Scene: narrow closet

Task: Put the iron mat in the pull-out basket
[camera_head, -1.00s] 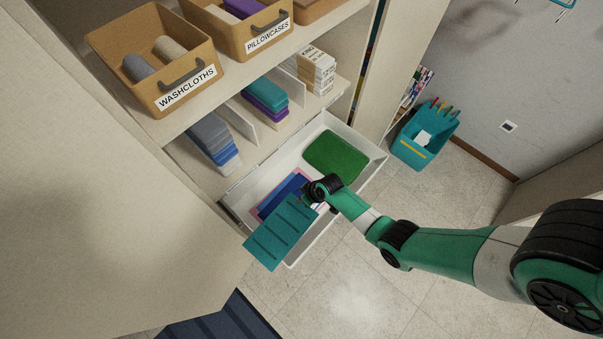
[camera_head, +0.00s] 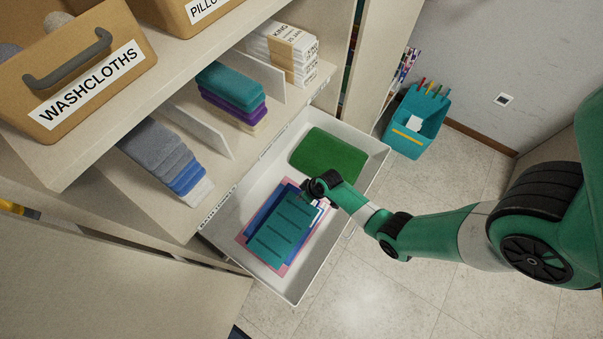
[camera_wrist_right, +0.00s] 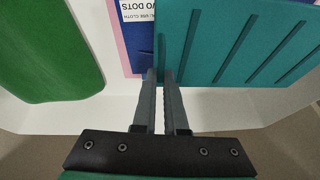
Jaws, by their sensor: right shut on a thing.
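The iron mat appears to be the teal ribbed mat (camera_head: 282,234), which also shows in the right wrist view (camera_wrist_right: 240,42). My right gripper (camera_head: 309,195) is shut on it near one edge; its fingers show in the right wrist view (camera_wrist_right: 160,78). The mat hangs flat over the white pull-out basket (camera_head: 265,178), within its walls. I cannot tell whether it touches what lies below. The basket is pulled out and holds a green mat (camera_head: 327,152) and a blue and pink stack (camera_head: 245,238), partly hidden under the teal mat. My left gripper is not in view.
Above the basket are shelves with folded grey and blue cloths (camera_head: 165,160), teal and purple cloths (camera_head: 232,88), and a washcloths bin (camera_head: 70,75). A teal caddy (camera_head: 415,120) stands on the floor at right.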

